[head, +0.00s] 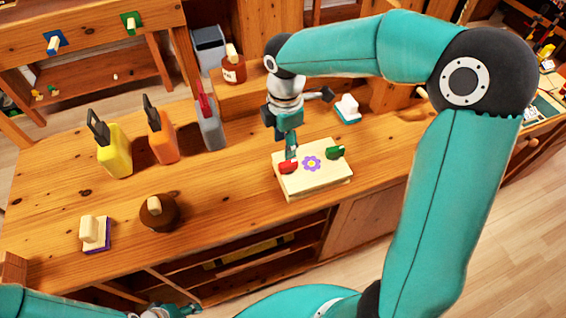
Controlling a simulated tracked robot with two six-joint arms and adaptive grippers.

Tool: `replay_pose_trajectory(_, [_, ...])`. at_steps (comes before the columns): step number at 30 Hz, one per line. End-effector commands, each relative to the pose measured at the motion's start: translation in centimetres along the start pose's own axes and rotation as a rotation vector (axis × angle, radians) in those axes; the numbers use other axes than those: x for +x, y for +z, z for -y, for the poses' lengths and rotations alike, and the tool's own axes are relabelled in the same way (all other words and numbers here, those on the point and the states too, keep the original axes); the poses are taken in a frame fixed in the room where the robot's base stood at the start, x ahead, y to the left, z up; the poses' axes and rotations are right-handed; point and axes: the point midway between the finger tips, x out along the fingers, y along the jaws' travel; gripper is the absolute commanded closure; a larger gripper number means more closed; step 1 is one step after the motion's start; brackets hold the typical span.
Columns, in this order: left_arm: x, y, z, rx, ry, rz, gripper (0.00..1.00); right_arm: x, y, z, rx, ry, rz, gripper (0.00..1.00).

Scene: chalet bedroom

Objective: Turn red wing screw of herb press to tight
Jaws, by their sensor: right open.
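The herb press (318,182) is a pale wooden block with a purple flower on top, lying on the wooden workbench. Its red wing screw (288,168) is at the left of its top, and a green wing screw (335,153) is at the right. My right gripper (290,156) points down right at the red wing screw and is open; its fingers partly cover the screw's far side. I cannot tell whether they touch it. My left gripper (178,311) shows only in part at the bottom edge, away from the press, and its fingers are unclear.
A yellow bottle (114,153), an orange bottle (162,142) and a grey bottle with a red top (210,128) stand left of the press. A brown round pot (158,213) and a purple-based block (96,234) are nearer. A teal-based block (347,109) stands behind the press.

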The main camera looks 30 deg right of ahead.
Motion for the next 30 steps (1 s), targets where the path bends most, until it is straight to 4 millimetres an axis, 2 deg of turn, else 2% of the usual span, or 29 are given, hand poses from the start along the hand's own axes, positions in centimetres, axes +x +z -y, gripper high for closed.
replay_pose_trajectory(1, [0.0,0.0,0.0,0.0,0.0,0.0,0.6,1.3,0.1,0.1,0.001,-0.007,0.001,0.52])
replay_pose_trajectory(6, [0.0,0.0,0.0,0.0,0.0,0.0,0.6,4.7,0.1,0.1,0.002,-0.005,0.001,0.52])
replay_pose_trajectory(12, [-0.1,0.0,0.0,0.0,0.0,0.0,0.6,7.6,0.1,0.1,0.003,-0.003,0.0,0.52])
replay_pose_trajectory(18, [-0.1,0.0,0.0,0.0,0.0,0.0,0.6,8.7,0.1,0.1,0.004,-0.001,0.0,0.52])
replay_pose_trajectory(26, [-0.1,0.0,0.0,0.0,0.0,0.0,0.6,8.8,0.1,0.1,0.004,0.0,0.0,0.52])
replay_pose_trajectory(30, [-0.1,0.0,0.0,0.0,0.0,0.0,0.6,8.8,0.1,0.1,0.004,0.0,0.0,0.74])
